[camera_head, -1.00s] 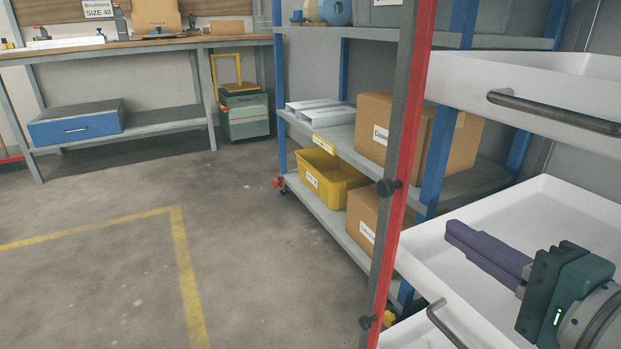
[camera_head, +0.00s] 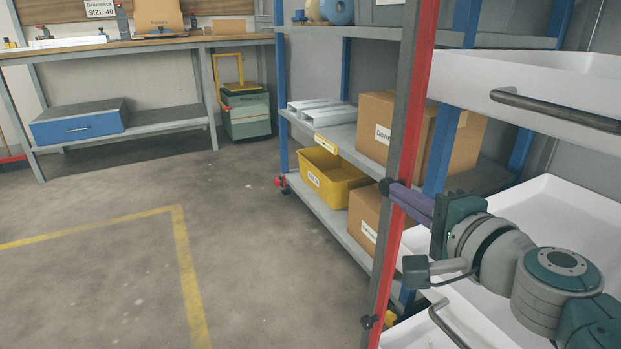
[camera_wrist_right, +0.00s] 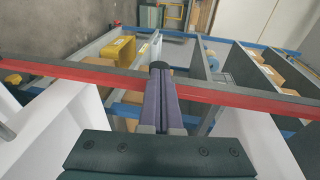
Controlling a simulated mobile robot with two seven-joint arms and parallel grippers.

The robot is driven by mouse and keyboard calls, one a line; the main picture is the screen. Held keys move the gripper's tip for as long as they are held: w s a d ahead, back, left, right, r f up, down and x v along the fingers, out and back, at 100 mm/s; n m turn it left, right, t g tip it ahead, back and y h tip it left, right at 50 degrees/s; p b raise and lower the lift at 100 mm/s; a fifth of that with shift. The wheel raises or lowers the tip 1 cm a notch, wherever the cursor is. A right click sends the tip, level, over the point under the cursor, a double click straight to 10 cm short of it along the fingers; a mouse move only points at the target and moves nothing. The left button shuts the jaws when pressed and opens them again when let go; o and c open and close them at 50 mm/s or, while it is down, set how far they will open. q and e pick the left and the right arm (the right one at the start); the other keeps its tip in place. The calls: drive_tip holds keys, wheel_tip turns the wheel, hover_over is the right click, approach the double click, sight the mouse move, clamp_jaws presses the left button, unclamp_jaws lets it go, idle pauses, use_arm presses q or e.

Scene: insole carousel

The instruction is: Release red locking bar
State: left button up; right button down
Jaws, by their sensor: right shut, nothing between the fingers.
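The red locking bar (camera_head: 412,120) runs steeply from the top of the head view to the bottom, in front of the white trays. My left gripper is not in view.
White trays (camera_head: 540,115) with grey handles (camera_head: 560,109) stand around my right arm. Behind the bar is a blue-and-grey shelf with cardboard boxes (camera_head: 376,125) and a yellow bin (camera_head: 335,178). The floor (camera_head: 90,290) at left is clear.

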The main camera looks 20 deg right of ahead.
sight(382, 183)
drive_tip(key=w, duration=0.2)
drive_tip(key=w+b, duration=0.1)
drive_tip(key=w, duration=0.1)
drive_tip(key=shift+w+a+b, duration=0.2)
drive_tip(key=shift+w+b, duration=0.1)
drive_tip(key=shift+w+f, duration=0.1)
